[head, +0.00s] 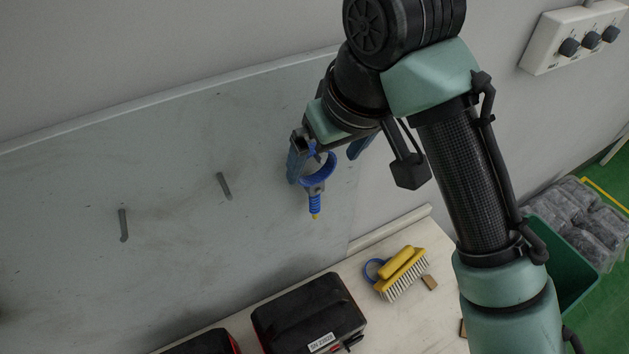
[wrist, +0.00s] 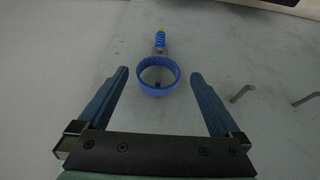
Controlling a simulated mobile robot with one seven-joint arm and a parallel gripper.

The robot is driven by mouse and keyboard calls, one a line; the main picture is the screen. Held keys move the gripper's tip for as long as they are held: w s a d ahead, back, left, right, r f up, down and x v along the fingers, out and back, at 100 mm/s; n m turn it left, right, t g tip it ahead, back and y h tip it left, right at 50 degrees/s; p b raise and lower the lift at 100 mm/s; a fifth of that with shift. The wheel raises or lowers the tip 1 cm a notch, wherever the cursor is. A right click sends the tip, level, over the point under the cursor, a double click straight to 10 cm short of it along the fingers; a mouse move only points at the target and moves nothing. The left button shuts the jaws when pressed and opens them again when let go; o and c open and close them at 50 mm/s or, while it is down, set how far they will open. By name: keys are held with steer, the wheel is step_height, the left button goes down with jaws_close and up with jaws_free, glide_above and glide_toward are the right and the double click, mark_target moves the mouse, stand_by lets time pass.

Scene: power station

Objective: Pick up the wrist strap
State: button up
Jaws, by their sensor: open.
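The wrist strap (head: 315,203) is a blue band with a short blue coil and a yellow tip. It hangs against the grey wall panel, coil downward in the head view. In the wrist view the band (wrist: 158,91) is a round loop around a dark peg end, and the coil extends toward the top of the picture. My gripper (head: 327,164) is open at the panel, partly hidden by the wrist in the head view. In the wrist view its fingers (wrist: 159,74) stand on either side of the band, with a visible gap on each side.
Two bare hooks (head: 223,186) (head: 124,225) stick out of the panel to the left. Below, a pale bench (head: 405,320) holds a black and red case (head: 309,313), a yellow brush (head: 401,266) and another blue ring (head: 371,272). A green bin (head: 560,265) stands at right.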

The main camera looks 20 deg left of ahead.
mark_target(321, 158)
steer(key=x, duration=0.1)
steer(key=p+x, duration=0.1)
steer(key=x, duration=0.3)
steer(key=shift+w+a+r, duration=0.15)
steer(key=shift+w+a, duration=0.1)
steer(key=shift+w, duration=0.15)
steer(key=c, duration=1.5)
